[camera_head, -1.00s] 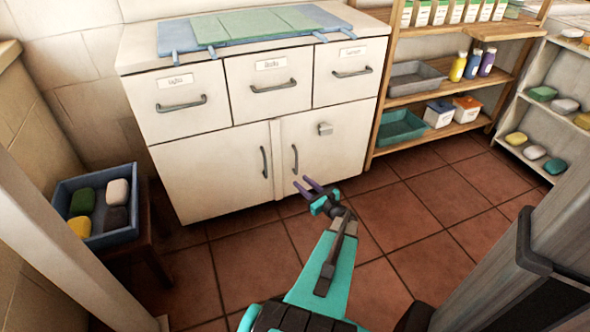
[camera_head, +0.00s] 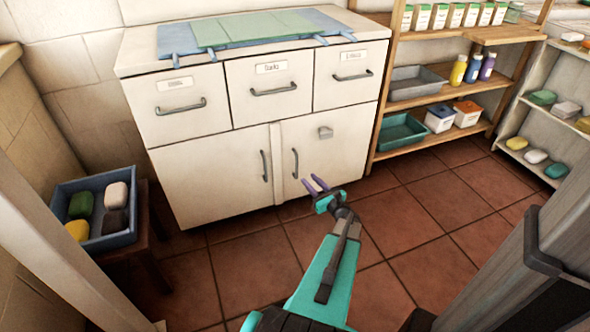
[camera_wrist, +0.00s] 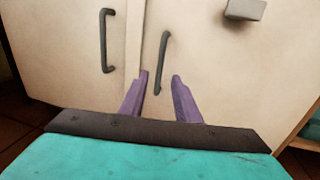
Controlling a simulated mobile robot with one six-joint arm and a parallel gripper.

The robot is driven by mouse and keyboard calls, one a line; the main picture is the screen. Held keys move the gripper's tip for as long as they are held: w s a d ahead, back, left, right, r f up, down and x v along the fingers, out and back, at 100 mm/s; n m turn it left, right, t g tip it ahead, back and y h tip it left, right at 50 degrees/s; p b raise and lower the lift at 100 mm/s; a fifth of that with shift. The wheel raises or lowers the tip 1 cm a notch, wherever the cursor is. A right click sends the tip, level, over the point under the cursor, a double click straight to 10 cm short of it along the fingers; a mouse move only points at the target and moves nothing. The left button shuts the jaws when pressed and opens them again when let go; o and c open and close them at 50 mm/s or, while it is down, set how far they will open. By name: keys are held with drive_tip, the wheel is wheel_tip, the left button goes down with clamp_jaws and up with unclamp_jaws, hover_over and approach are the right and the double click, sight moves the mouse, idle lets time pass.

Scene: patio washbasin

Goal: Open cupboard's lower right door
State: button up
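The white cupboard (camera_head: 205,140) stands against the wall with its doors shut. Its lower right door (camera_head: 345,150) has a dark vertical handle (camera_head: 295,163) near its left edge and a small grey block (camera_head: 325,132) higher up. My gripper (camera_head: 316,185) is in front of this door, low and a little right of the handle. In the wrist view the two purple fingers (camera_wrist: 158,92) are apart with nothing between them. The right door's handle (camera_wrist: 162,62) is just beyond the fingertips, not visibly touched. The lower left door's handle (camera_wrist: 106,40) is further left.
A blue tray (camera_head: 120,238) with soaps sits on a dark stool at the left. A wooden shelf (camera_head: 460,92) stands right of the cupboard. A grey post (camera_head: 540,250) is at the near right. The tiled floor (camera_head: 400,215) before the right door is clear.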

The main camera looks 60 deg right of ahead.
sight(297, 167)
drive_tip(key=b+x, duration=0.2)
drive_tip(key=x, duration=0.9)
drive_tip(key=shift+w+d, duration=0.1)
drive_tip(key=shift+c, duration=0.4)
clamp_jaws()
